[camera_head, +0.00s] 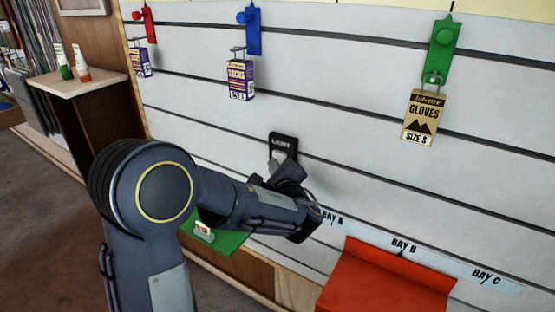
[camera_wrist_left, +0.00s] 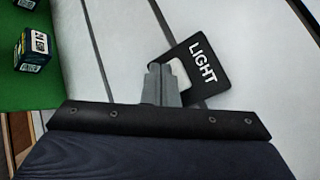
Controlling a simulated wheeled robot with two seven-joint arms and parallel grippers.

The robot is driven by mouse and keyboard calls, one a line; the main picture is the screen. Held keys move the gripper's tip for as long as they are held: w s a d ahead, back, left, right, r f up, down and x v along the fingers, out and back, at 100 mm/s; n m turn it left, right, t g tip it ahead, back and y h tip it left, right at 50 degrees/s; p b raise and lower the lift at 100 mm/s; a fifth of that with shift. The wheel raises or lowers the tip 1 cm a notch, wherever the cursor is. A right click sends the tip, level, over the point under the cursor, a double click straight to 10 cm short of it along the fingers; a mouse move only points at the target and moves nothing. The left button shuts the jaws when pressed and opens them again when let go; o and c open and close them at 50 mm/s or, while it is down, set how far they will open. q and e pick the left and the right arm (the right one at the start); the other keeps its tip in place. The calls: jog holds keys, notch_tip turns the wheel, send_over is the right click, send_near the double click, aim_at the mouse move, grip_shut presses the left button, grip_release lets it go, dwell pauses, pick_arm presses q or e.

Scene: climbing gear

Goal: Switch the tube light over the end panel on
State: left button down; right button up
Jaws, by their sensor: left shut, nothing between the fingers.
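The black switch plate marked LIGHT (camera_head: 283,140) is on the white slatted panel, near the middle of the head view. In the left wrist view the plate (camera_wrist_left: 212,84) is tilted, with part of a pale switch (camera_wrist_left: 180,73) showing at its left side. My left gripper (camera_head: 277,160) is shut and empty. Its fingertips (camera_wrist_left: 155,72) are at the plate's lower part in the head view and hide some of the switch. I cannot tell whether they touch it, or which way the switch is set. The tube light and my right gripper are out of view.
Boxes hang on a red hook (camera_head: 149,20), a blue hook (camera_head: 253,30) and a green hook (camera_head: 443,45). A red shelf (camera_head: 385,285) is below the bay labels. A green shelf (camera_head: 232,243) bears a small box (camera_head: 204,232) near my arm. A wooden counter (camera_head: 85,85) is at left.

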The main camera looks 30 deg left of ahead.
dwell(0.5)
pick_arm(q)
jog(key=shift+w, duration=0.45)
jog(key=shift+w+b, duration=0.1)
jog(key=shift+b, duration=0.2)
jog(key=shift+s+b, duration=0.35)
jog(key=shift+s, duration=0.25)
jog(key=s+b, duration=0.1)
jog(key=s, duration=0.5)
jog(key=shift+a, duration=0.2)
